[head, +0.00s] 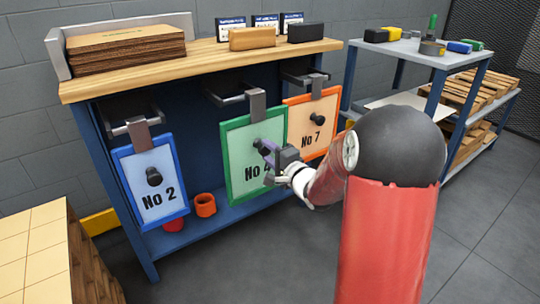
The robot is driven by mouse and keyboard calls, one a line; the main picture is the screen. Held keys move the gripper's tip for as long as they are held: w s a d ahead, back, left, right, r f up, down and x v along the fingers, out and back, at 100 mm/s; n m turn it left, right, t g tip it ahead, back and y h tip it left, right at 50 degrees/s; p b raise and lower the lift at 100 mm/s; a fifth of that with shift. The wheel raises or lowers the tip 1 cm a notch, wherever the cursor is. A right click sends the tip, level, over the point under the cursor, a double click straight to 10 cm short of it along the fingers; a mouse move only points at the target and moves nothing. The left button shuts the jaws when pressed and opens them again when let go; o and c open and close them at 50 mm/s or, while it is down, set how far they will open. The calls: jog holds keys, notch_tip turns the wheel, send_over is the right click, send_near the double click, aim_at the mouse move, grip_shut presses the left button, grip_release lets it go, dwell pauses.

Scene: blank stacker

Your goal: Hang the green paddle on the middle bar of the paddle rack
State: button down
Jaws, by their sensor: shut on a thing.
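The blue paddle (151,181), No 2, hangs on the left bar (118,130). The orange paddle (311,124), No 7, hangs on the right bar (296,76).
The rack's wooden top (205,58) holds a cardboard stack (126,50) and small blocks. Orange (205,205) and red cups stand on its lower shelf. A blue-framed cart (405,50) stands right; a pallet stack (35,250) is front left. The floor at right is clear.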

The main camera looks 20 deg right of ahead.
aim_at(254, 146)
jog(key=shift+b+x, duration=0.35)
jog(key=shift+x, duration=3.95)
jog(key=shift+f+b, duration=0.75)
jog(key=shift+f, duration=0.3)
